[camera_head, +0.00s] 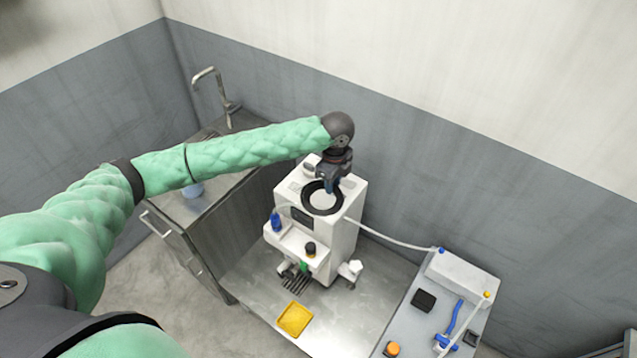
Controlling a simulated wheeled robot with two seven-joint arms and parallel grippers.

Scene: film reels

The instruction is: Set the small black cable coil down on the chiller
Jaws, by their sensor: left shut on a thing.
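The small black cable coil (308,205) shows as a dark ring at the top of the white chiller (343,238), near the middle of the view. My left gripper (331,185) points down from above and is shut on the far side of the coil. The coil looks roughly flat over the chiller's top; I cannot tell whether it touches that surface or hangs just above it. The gripper hides part of the ring's far edge. My right gripper is not in view.
The chiller stands on a metal bench (372,290) with a yellow tray (294,319) in front. A pale hose (395,242) runs right to a white box (462,277). A sink cabinet with a tap (229,105) stands left.

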